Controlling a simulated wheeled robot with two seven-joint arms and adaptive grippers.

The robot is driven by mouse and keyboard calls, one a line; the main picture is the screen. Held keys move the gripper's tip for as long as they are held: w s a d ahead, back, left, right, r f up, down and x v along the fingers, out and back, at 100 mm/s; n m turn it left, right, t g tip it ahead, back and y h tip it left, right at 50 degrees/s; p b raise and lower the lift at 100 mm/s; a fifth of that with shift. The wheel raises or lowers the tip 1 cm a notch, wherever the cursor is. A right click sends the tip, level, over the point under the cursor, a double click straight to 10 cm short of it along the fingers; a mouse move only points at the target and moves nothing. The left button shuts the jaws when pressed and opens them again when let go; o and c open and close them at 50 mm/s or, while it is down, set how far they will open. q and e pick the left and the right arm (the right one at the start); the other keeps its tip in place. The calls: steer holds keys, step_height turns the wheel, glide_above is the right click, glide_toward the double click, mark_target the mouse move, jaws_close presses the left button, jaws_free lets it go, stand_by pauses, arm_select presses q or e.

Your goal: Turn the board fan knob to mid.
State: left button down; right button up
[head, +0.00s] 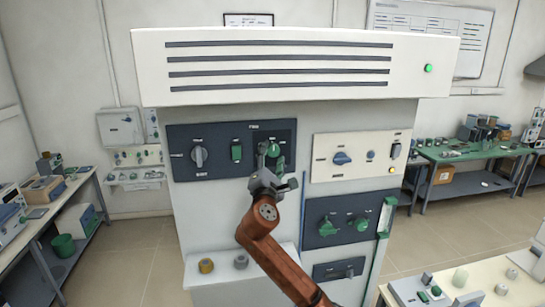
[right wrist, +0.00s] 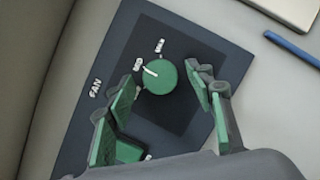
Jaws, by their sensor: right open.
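The fan knob (right wrist: 159,77) is a round green knob on a dark panel (right wrist: 105,62), with "FAN" printed beside it. Its white pointer line points up-left in the right wrist view, toward a small label that looks like "MID". In the head view the knob (head: 273,150) is on the upper left panel of the white cabinet, partly hidden by my right gripper (head: 272,163). My right gripper also shows in the right wrist view (right wrist: 164,76). It is open, with green-padded fingers on either side of the knob and visible gaps to it. My left gripper is not in view.
A cream panel (head: 330,143) with a blue knob is to the right. A dark panel (head: 350,238) with green knobs is below. Two small cylinders (head: 241,261) stand on the ledge.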

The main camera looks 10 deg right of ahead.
steer(key=shift+s, duration=0.1)
steer(key=v, duration=1.1)
steer(key=shift+s+a, duration=0.15)
steer(key=shift+s, duration=0.2)
steer(key=shift+f, duration=0.1)
